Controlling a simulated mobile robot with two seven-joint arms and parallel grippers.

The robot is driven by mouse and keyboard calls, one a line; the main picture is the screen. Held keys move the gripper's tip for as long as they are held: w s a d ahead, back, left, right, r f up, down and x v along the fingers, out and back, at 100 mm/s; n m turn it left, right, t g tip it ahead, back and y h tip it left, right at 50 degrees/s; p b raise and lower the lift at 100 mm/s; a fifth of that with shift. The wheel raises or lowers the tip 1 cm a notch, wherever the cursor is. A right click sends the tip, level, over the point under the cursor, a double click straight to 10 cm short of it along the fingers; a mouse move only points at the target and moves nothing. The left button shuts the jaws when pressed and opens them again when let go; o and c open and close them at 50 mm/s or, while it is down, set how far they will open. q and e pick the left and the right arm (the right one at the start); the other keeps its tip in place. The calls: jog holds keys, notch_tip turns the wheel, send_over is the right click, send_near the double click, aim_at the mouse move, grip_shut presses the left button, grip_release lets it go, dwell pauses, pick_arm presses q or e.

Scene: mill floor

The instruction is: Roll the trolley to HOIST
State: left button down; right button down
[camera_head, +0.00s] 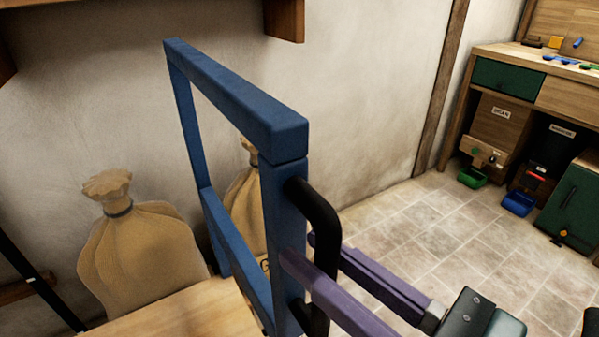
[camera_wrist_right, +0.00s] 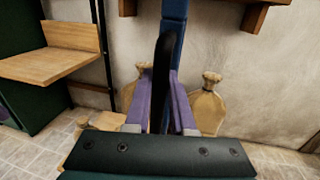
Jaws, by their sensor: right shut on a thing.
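The trolley has a blue upright frame (camera_head: 235,95) with a black handle (camera_head: 325,215) on its near post. A pale wooden deck (camera_head: 185,312) shows at its foot. My right gripper (camera_head: 302,250) has purple fingers on either side of the black handle and is shut on it. In the right wrist view, the handle (camera_wrist_right: 161,85) stands between the two fingers, with the blue post (camera_wrist_right: 174,30) behind. My left gripper is not in view. No sign reading HOIST can be made out.
A tied sack (camera_head: 140,240) stands at the left by the wall. Another sack (camera_head: 245,205) is partly hidden behind the frame. A workbench (camera_head: 545,85) stands at the right, with green and blue bins (camera_head: 518,203) below. Tiled floor (camera_head: 440,230) is clear between.

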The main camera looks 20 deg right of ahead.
jog(key=shift+s+a, duration=0.2)
jog(key=shift+a, duration=0.45)
jog(key=c, duration=0.8)
grip_release()
jog(key=shift+a, duration=0.15)
jog(key=shift+o, duration=0.2)
jog(key=b+v, duration=0.2)
jog(key=v, duration=0.8)
